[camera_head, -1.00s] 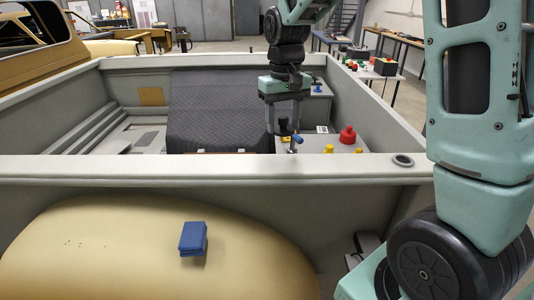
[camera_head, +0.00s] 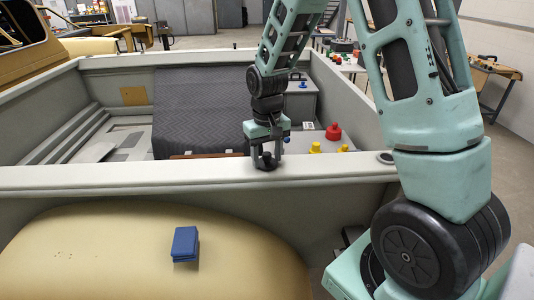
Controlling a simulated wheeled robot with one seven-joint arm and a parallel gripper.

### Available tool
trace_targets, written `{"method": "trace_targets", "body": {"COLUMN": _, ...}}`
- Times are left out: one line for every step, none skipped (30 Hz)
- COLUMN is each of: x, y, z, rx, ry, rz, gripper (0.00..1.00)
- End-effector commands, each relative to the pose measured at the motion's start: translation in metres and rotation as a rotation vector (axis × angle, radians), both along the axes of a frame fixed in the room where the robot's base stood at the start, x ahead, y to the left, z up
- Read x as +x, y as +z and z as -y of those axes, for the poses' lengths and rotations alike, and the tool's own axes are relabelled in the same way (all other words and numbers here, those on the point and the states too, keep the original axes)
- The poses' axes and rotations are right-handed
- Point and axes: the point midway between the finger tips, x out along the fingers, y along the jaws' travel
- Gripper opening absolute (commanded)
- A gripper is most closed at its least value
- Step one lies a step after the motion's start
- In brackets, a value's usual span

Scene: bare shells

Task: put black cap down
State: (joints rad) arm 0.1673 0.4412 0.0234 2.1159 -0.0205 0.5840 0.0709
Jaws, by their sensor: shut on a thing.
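My gripper (camera_head: 265,158) is at the near wall of the open truck bed, pointing down, with its fingertips at or just above the top of the pale rim (camera_head: 150,178). It is shut on the black cap (camera_head: 266,161), a small dark piece between the fingers. I cannot tell whether the cap touches the rim. The fingers hide part of the cap.
Inside the bed are a dark quilted mat (camera_head: 200,105), a red knob-like piece (camera_head: 333,131), yellow pieces (camera_head: 315,147) and a blue piece (camera_head: 303,84) on a grey surface. A blue block (camera_head: 185,244) lies on the tan fender (camera_head: 90,255). The rim left of my gripper is clear.

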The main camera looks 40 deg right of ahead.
Motion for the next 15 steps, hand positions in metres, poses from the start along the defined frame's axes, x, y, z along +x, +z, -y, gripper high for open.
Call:
{"method": "trace_targets", "body": {"x": 0.0001, "y": 0.0000, "z": 0.0000, "rx": 0.000, "ry": 0.000, "rz": 0.000, "gripper": 0.30}}
{"method": "trace_targets", "body": {"x": 0.0001, "y": 0.0000, "z": 0.0000, "rx": 0.000, "ry": 0.000, "rz": 0.000, "gripper": 0.30}}
{"method": "trace_targets", "body": {"x": 0.0001, "y": -0.0004, "z": 0.0000, "rx": 0.000, "ry": 0.000, "rz": 0.000, "gripper": 0.30}}
{"method": "trace_targets", "body": {"x": 0.0001, "y": -0.0012, "z": 0.0000, "rx": 0.000, "ry": 0.000, "rz": 0.000, "gripper": 0.30}}
{"method": "trace_targets", "body": {"x": 0.0001, "y": -0.0023, "z": 0.0000, "rx": 0.000, "ry": 0.000, "rz": 0.000, "gripper": 0.30}}
{"method": "trace_targets", "body": {"x": 0.0001, "y": -0.0028, "z": 0.0000, "rx": 0.000, "ry": 0.000, "rz": 0.000, "gripper": 0.54}}
{"method": "trace_targets", "body": {"x": 0.0001, "y": -0.0021, "z": 0.0000, "rx": 0.000, "ry": 0.000, "rz": 0.000, "gripper": 0.62}}
{"method": "trace_targets", "body": {"x": 0.0001, "y": -0.0020, "z": 0.0000, "rx": 0.000, "ry": 0.000, "rz": 0.000, "gripper": 0.70}}
{"method": "trace_targets", "body": {"x": 0.0001, "y": -0.0019, "z": 0.0000, "rx": 0.000, "ry": 0.000, "rz": 0.000, "gripper": 0.73}}
{"method": "trace_targets", "body": {"x": 0.0001, "y": -0.0019, "z": 0.0000, "rx": 0.000, "ry": 0.000, "rz": 0.000, "gripper": 0.73}}
{"method": "trace_targets", "body": {"x": 0.0001, "y": -0.0019, "z": 0.0000, "rx": 0.000, "ry": 0.000, "rz": 0.000, "gripper": 0.73}}
{"method": "trace_targets", "body": {"x": 0.0001, "y": -0.0018, "z": 0.0000, "rx": 0.000, "ry": 0.000, "rz": 0.000, "gripper": 0.73}}
{"method": "trace_targets", "body": {"x": 0.0001, "y": -0.0018, "z": 0.0000, "rx": 0.000, "ry": 0.000, "rz": 0.000, "gripper": 0.73}}
{"method": "trace_targets", "body": {"x": 0.0001, "y": -0.0018, "z": 0.0000, "rx": 0.000, "ry": 0.000, "rz": 0.000, "gripper": 0.73}}
{"method": "trace_targets", "body": {"x": 0.0001, "y": -0.0017, "z": 0.0000, "rx": 0.000, "ry": 0.000, "rz": 0.000, "gripper": 0.73}}
